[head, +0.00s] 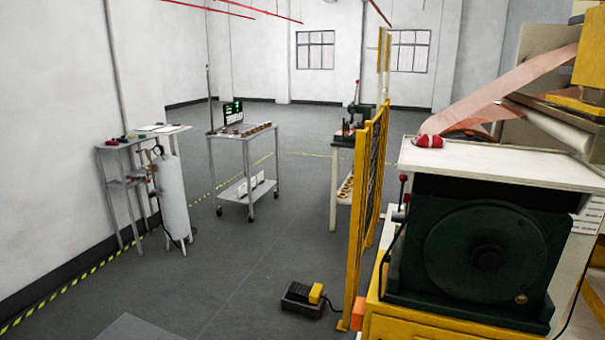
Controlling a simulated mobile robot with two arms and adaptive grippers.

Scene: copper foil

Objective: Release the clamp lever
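Neither of my grippers is in view. A lever with a red knob (403,178) stands upright at the left side of the dark green machine (420,250) in the right foreground. Another lever with a red handle (356,88) rises from a small green press (352,118) on a bench farther back, beyond the yellow fence. The view does not show which of these is the clamp lever. A red and white object (429,141) lies on the white machine top (500,160), under a copper foil strip (500,88).
A yellow mesh fence (366,190) stands left of the machine. A foot pedal (305,297) lies on the floor. A grey cart (244,140) with a screen and small parts stands mid-room. A white gas cylinder (173,200) stands by a side table (112,147). Grey floor is clear between them.

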